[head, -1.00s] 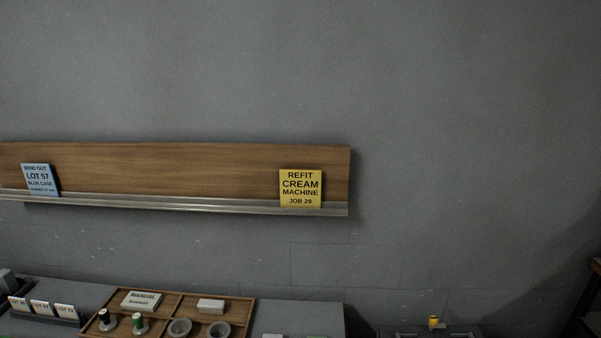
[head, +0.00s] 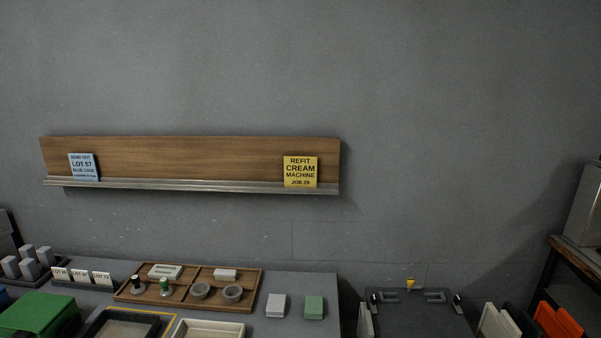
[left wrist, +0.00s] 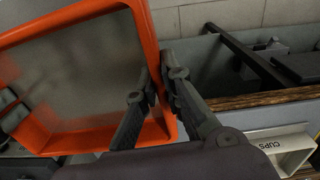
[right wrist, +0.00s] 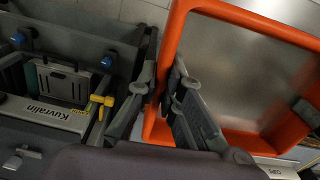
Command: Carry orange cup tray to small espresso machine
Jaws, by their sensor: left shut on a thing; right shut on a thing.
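The orange tray shows in the left wrist view (left wrist: 62,20) and the right wrist view (right wrist: 250,18), with a raised orange rim and a greyish flat inside that looks empty where visible. My left gripper (left wrist: 160,88) is shut on one rim of the tray. My right gripper (right wrist: 163,82) is shut on another rim. Neither gripper nor the tray shows in the head view. At its right edge a grey metal machine (head: 585,212), cut off, stands on a wooden table; I cannot tell whether it is the small espresso machine.
A workbench (head: 330,283) holds a wooden parts tray (head: 190,302) and a green box (head: 40,314). Right of it is a dark stand (head: 418,306) and upright orange panels (head: 558,322). Below my grippers are a white CUPS bin (left wrist: 290,148) and a Kuvralin case (right wrist: 45,118).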

